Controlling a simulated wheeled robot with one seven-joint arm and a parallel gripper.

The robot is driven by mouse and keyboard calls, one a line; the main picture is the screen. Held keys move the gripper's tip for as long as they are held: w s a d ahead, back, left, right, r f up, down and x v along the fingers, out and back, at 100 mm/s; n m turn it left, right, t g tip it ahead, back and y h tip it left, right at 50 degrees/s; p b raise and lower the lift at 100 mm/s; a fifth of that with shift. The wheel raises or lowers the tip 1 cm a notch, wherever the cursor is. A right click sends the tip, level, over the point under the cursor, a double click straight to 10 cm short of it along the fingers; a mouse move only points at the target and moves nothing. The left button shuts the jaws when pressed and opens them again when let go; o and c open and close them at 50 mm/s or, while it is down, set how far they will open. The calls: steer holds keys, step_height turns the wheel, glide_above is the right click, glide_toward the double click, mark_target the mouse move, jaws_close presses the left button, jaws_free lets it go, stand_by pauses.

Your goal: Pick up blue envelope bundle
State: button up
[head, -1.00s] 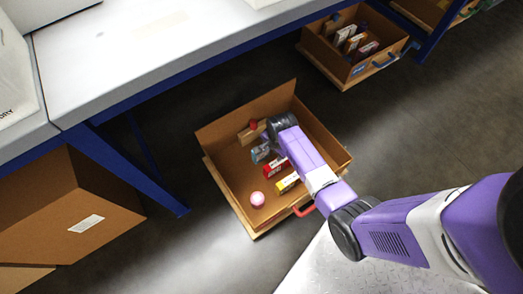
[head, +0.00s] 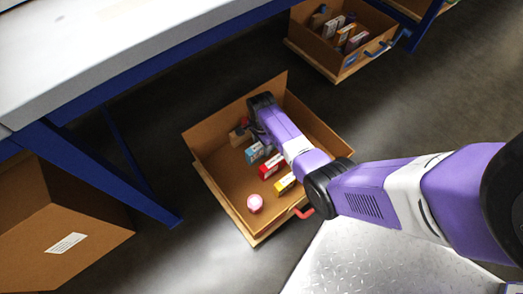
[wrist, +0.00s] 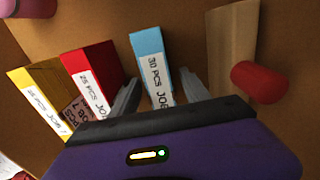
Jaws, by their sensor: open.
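The blue envelope bundle (wrist: 147,52) stands upright in a cardboard box, with a white label reading "30 PCS". It also shows in the head view (head: 254,154), next to the red bundle. My gripper (wrist: 158,82) is open in the wrist view, with one grey finger on each side of the blue bundle. Whether the fingers touch it I cannot tell. The lower part of the bundle is hidden behind my gripper's palm. In the head view my wrist covers part of the box, and the fingers are hard to make out.
Another filled box (head: 345,40) is behind.

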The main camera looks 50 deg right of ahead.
step_height(320, 180, down, 3)
steer(key=shift+r+b, duration=0.1)
steer(key=shift+b, duration=0.5)
steer(key=shift+r, duration=0.1)
jaws_close()
